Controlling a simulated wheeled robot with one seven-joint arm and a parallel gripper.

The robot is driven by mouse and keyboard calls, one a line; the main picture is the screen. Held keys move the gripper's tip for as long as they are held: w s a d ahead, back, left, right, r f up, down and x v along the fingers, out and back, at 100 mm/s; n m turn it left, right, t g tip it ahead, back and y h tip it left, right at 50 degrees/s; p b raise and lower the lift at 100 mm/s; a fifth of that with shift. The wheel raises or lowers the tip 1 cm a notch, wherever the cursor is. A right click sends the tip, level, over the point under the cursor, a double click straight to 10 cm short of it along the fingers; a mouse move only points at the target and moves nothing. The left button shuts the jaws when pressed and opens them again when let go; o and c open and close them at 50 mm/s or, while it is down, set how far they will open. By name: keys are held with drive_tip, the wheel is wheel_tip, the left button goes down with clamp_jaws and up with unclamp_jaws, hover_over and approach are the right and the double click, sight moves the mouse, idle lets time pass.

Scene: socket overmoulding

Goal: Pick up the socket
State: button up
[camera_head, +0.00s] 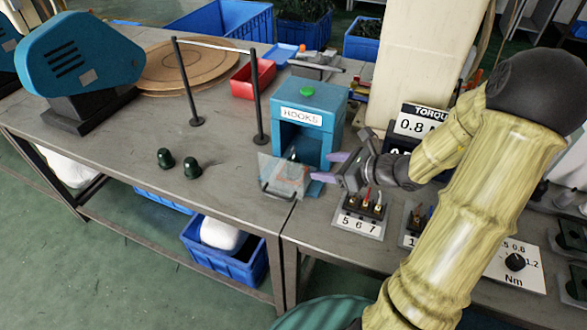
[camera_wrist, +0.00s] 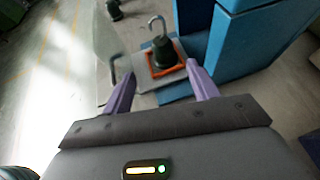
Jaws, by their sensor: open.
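A dark green socket (camera_wrist: 165,52) with a grey hook standing up from its top sits upright on an orange-edged plate in front of the blue HOOKS machine in the wrist view. In the head view that spot is largely behind a clear panel. Two more dark green sockets, one left (camera_head: 165,157) and one right (camera_head: 192,167), stand on the bench to the left; a dark object at the top of the wrist view may be one of them. My gripper (camera_head: 331,167) is open, its purple fingers pointing at the plate; in the wrist view they (camera_wrist: 160,82) lie either side of the socket's near side, apart from it.
The blue HOOKS machine (camera_head: 335,107) with a green button stands beside my fingers. A clear panel with a handle (camera_head: 280,190) is at its front. A 5-6-7 holder (camera_head: 358,220) lies below my gripper. Black posts (camera_head: 258,100) stand further left.

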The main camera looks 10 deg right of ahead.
drive_tip(key=b+x, duration=0.1)
drive_tip(key=x, duration=0.5)
drive_tip(key=shift+d+f, duration=0.15)
drive_tip(key=shift+d, duration=0.05)
drive_tip(key=shift+w+a+f, duration=0.1)
drive_tip(key=shift+w+a, duration=0.25)
drive_tip(key=shift+w, duration=0.05)
drive_tip(key=shift+b+x, duration=0.65)
drive_tip(key=shift+x, duration=1.95)
drive_tip(key=c, duration=1.1)
drive_tip(key=shift+c, duration=0.2)
wheel_tip(320, 180, up, 18)
drive_tip(key=p, duration=0.5)
drive_tip(key=shift+p, duration=0.4)
